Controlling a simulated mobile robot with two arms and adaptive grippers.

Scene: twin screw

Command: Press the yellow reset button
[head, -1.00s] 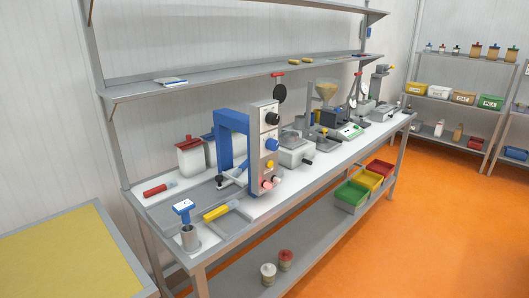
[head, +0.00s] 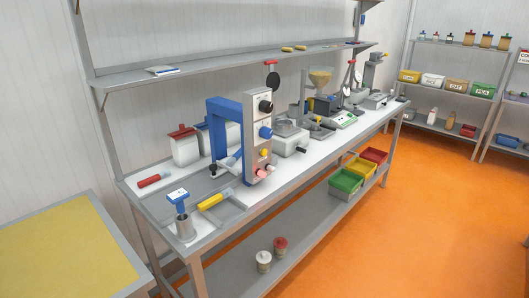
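A tall grey panel (head: 252,120) stands upright on the workbench, joined to a blue arch-shaped frame (head: 222,104). A small round yellow button (head: 264,153) sits low on the panel's front face. Above it are a blue knob (head: 265,132) and a black knob (head: 266,107). Below it are pink and red round parts (head: 262,173). Neither of my grippers shows in the head view, and nothing covers the yellow button.
A yellow-topped table (head: 60,250) stands at the left. Open orange floor (head: 400,225) lies in front of the bench.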

